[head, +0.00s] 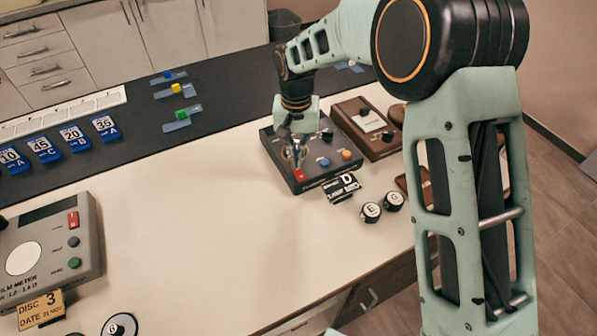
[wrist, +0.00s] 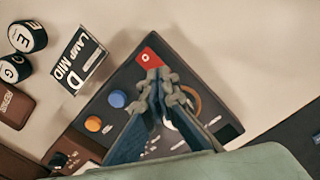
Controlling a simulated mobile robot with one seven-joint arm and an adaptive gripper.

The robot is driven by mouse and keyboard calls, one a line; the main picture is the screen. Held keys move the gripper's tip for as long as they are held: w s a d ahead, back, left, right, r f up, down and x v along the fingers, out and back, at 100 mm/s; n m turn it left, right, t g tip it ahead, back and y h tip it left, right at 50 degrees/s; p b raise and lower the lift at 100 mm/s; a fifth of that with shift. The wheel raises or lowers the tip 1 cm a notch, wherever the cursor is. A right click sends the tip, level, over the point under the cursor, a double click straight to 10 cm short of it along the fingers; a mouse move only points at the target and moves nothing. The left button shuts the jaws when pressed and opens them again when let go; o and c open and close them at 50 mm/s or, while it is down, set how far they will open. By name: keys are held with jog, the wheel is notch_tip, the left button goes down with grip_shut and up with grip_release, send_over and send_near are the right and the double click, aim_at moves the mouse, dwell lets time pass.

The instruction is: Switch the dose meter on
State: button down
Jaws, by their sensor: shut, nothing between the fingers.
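A dark box-shaped instrument (head: 330,170) stands on the white counter under my arm; its front label is too small to read, and I take it for the dose meter. It has a red rocker switch (head: 300,174) at its near left corner, a blue button (head: 324,162), an orange button (head: 346,155) and a black knob. My gripper (head: 297,158) is shut and empty over it, pointing down. In the wrist view the fingertips (wrist: 158,76) are right beside the red switch (wrist: 150,58), partly overlapping it; contact cannot be told. A round dial is partly hidden behind the fingers.
A grey film meter (head: 50,240) with its own red switch stands at the left. A brown instrument (head: 367,125) stands close behind the dark one. The middle counter is clear.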

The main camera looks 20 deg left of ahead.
jog(key=shift+f+b, duration=0.5)
jog(key=shift+f, duration=0.4)
jog(key=shift+s, duration=0.1)
jog(key=shift+r+p, duration=2.2)
jog(key=shift+r, duration=1.35)
